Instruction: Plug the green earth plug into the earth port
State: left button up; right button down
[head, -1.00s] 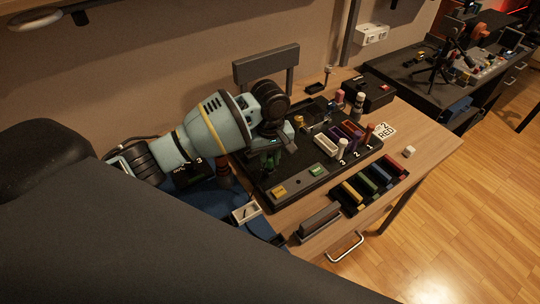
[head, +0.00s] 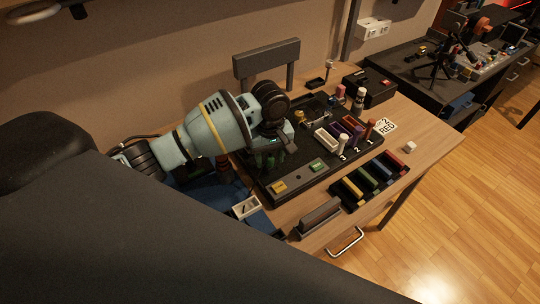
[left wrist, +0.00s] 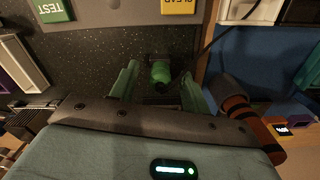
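The green earth plug (left wrist: 160,72) stands near the edge of the dark speckled board (left wrist: 95,50) in the left wrist view. My left gripper (left wrist: 158,88) has a green finger on each side of the plug, with a visible gap on both sides; it looks open around it. In the head view my left gripper (head: 268,160) points down at the left part of the board, and the plug cannot be told apart from the green fingers. A thin dark cable runs near the plug. I cannot make out the earth port. My right gripper is not in view.
A green TEST button (head: 318,165) and a yellow label (head: 278,187) are on the board. White and purple trays and several upright pegs stand at its right. A rack of coloured blocks (head: 370,178) is in front. A white box (head: 246,207) sits at the left.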

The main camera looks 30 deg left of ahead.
aim_at(270, 157)
pick_arm(q)
jog(key=shift+r, duration=3.95)
jog(key=shift+f, duration=0.1)
